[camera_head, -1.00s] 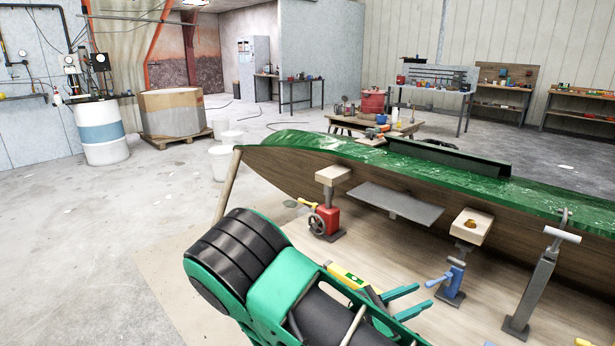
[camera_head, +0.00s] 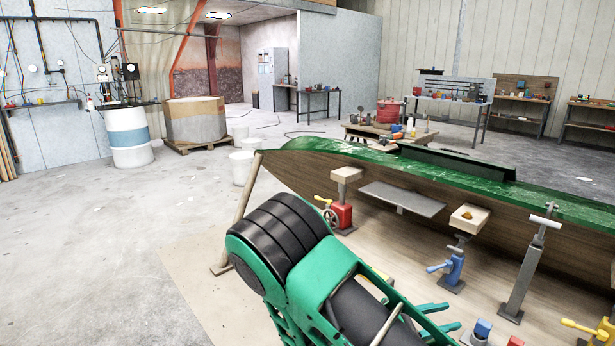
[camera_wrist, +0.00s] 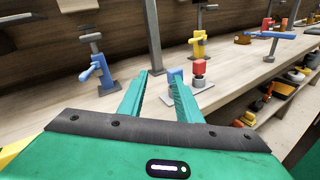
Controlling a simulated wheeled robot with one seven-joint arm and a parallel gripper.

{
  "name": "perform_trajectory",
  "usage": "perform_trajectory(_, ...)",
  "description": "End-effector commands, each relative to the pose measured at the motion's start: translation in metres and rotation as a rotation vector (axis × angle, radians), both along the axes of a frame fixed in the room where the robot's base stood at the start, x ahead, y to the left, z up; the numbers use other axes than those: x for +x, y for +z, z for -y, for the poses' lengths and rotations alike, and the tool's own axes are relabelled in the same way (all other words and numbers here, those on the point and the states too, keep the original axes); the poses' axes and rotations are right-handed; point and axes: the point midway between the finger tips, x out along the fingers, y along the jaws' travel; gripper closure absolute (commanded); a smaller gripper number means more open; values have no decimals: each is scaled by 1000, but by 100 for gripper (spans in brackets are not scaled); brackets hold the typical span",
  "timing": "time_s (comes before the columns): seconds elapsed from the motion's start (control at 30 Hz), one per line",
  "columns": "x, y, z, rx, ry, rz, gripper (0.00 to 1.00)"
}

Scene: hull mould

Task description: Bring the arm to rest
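My green arm with black bands reaches from the lower middle of the head view toward the lower right. My gripper (camera_wrist: 158,80) shows in the wrist view with its two green fingers apart and nothing visible held between them. In the head view the fingers (camera_head: 440,317) show near the lower edge, in front of the bench under the hull. A small blue block (camera_wrist: 174,75) is seen just beyond the right fingertip; I cannot tell the gap. A red and grey piece (camera_wrist: 198,72) stands a little to its right.
The upturned green hull (camera_head: 340,149) rests over jacks, including a red one (camera_head: 342,213), a blue one (camera_head: 452,266) and a grey stand (camera_head: 523,280). A wooden prop (camera_head: 240,205) leans at its left end. Open floor (camera_head: 100,240) lies to the left.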

Motion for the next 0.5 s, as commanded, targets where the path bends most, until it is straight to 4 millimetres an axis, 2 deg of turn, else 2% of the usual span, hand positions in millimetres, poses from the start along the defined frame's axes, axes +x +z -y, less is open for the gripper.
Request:
perform_trajectory(0.27, -19, 6, 31, 145, -148, 78, 69)
perform_trajectory(0.5, -50, 13, 67, 349, -382, 209, 69)
